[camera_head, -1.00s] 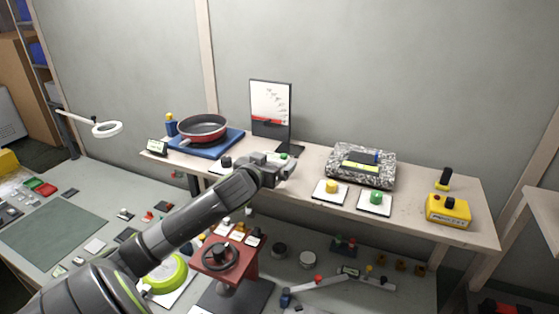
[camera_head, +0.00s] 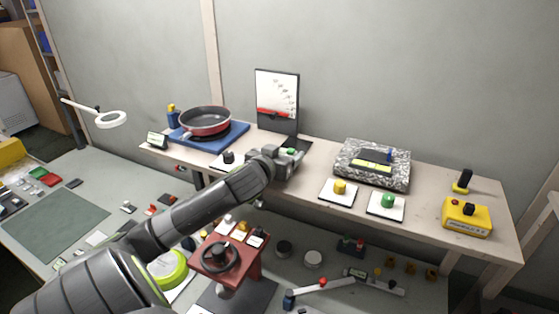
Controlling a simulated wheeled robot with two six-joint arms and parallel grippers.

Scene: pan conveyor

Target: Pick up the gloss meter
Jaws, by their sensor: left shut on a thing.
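My left gripper (camera_head: 290,161) is at the rear shelf, in front of the upright chart panel (camera_head: 277,98). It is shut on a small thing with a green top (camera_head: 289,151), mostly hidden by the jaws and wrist. I cannot tell whether that thing is lifted or still touching the shelf. No readable label marks the gloss meter. A yellow box (camera_head: 466,218) with a dark knob and a red button stands at the shelf's right end, well away from the gripper. My right gripper is not in view.
The shelf (camera_head: 430,213) also bears a red pan (camera_head: 206,121) on a blue board, a speckled block (camera_head: 372,178), and yellow (camera_head: 339,187) and green (camera_head: 388,200) knobs on white cards. Bare shelf lies right of the cards.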

